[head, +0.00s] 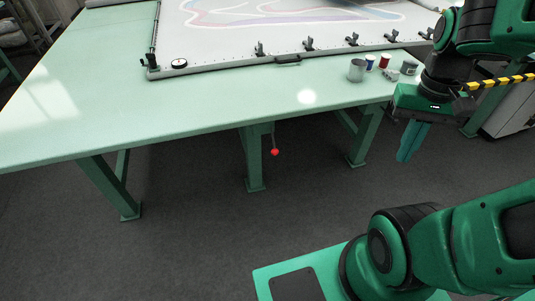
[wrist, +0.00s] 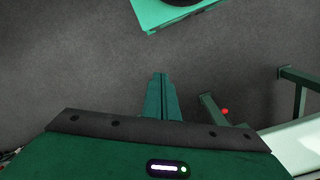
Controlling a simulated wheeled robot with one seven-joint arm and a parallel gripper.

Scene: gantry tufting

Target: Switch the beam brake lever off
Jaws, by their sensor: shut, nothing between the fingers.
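The lever is a thin grey rod with a red ball knob (head: 275,152). It hangs below the near edge of the table, beside the middle table leg. The red knob also shows in the wrist view (wrist: 225,111), right of my fingers. The lever's pivot under the tabletop is too small to make out.
The pale green table (head: 200,120) stands on green legs. A frame with clamps and a drawn cloth (head: 290,20) lies on it. A grey cup (head: 357,70) and several small pots stand near its right end.

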